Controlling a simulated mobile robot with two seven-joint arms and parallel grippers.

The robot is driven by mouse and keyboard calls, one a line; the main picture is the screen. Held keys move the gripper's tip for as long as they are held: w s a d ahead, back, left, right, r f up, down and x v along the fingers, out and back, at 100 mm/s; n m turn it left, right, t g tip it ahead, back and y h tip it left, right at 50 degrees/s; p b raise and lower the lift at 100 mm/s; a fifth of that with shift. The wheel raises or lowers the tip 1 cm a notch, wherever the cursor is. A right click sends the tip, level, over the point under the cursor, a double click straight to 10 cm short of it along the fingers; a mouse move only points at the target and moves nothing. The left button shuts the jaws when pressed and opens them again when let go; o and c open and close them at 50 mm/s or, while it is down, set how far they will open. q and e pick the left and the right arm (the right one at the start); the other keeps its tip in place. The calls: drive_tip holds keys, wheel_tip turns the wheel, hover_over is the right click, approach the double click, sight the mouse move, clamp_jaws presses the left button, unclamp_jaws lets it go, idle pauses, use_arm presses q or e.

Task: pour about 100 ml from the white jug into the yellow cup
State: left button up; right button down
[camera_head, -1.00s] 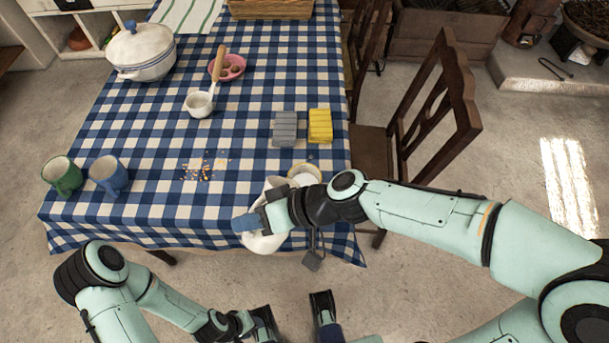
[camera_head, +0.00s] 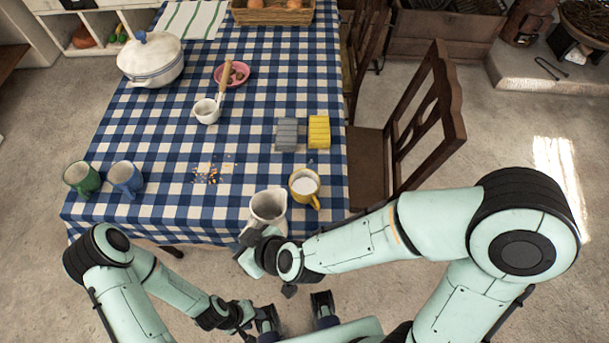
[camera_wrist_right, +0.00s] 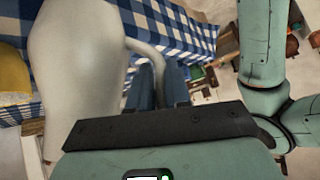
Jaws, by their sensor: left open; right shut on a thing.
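The white jug (camera_head: 268,206) is at the table's near edge, about upright, its dark opening facing up. My right gripper (camera_head: 262,236) is shut on its handle (camera_wrist_right: 150,50); the fingers are partly hidden. Whether the jug's base touches the cloth is hidden. The yellow cup (camera_head: 304,184) stands upright just right of the jug, apart from it, with white contents inside and its handle toward the near right. A yellow part of it shows at the left of the right wrist view (camera_wrist_right: 12,78). My left gripper (camera_head: 294,313) is open and empty in front of the table.
On the checked tablecloth (camera_head: 170,215) are a green mug (camera_head: 80,178), a blue mug (camera_head: 125,178), crumbs (camera_head: 212,172), a grey sponge (camera_head: 286,134), a yellow sponge (camera_head: 319,132), a small white pan (camera_head: 206,111) and a lidded pot (camera_head: 150,60). A chair (camera_head: 380,150) stands at the right.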

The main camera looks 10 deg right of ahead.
drive_tip(key=shift+s+a+f+n+t+h+b, duration=0.2)
drive_tip(key=shift+f, duration=0.25)
drive_tip(key=shift+s+a+f+n+t+h+b, duration=0.2)
drive_tip(key=shift+f, duration=0.25)
drive_tip(key=shift+a+f+t+h, duration=0.1)
drive_tip(key=shift+f+t+h, duration=0.2)
idle(2.0)
